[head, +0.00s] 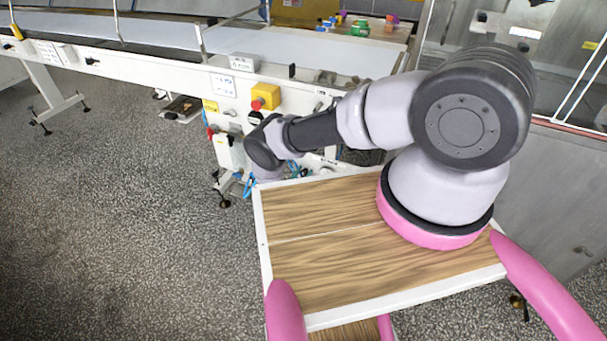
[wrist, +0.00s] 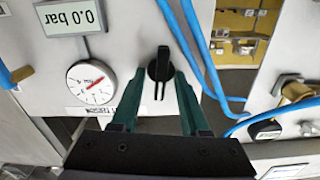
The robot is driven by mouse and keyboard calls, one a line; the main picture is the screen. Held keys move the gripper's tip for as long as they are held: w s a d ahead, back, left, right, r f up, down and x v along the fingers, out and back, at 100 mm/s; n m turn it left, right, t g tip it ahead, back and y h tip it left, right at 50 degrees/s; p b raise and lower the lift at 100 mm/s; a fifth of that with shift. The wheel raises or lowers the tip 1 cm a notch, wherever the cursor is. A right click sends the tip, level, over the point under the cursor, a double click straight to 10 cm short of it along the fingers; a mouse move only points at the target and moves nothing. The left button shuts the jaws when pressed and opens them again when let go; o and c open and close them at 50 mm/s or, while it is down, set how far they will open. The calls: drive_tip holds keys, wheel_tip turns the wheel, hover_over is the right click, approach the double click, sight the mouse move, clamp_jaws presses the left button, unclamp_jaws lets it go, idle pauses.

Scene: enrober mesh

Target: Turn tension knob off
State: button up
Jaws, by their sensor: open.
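The tension knob (wrist: 160,66) is a small black knob on a pale panel in the wrist view. Its long narrow part lies along the picture's vertical. My gripper (wrist: 159,75) has two dark green fingers, open, one at each side of the knob with gaps between. I cannot tell how far the tips are from the panel. A label (wrist: 92,112) near the gauge is partly hidden by the left finger, its text upside down. In the head view my arm reaches to the white machine (head: 215,90); the knob and fingers are hidden there.
A round gauge (wrist: 92,83) with a red needle and a display (wrist: 72,16) reading 0.0 bar, upside down, are left of the knob. Blue hoses (wrist: 195,45) run close on the right. A red emergency button (head: 258,103) on a yellow box is on the machine.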

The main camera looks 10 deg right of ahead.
clamp_jaws()
drive_tip(key=shift+a+n, duration=0.1)
drive_tip(key=shift+n, duration=0.7)
unclamp_jaws()
drive_tip(key=v, duration=1)
drive_tip(key=shift+s+a, duration=0.2)
drive_tip(key=shift+s, duration=0.1)
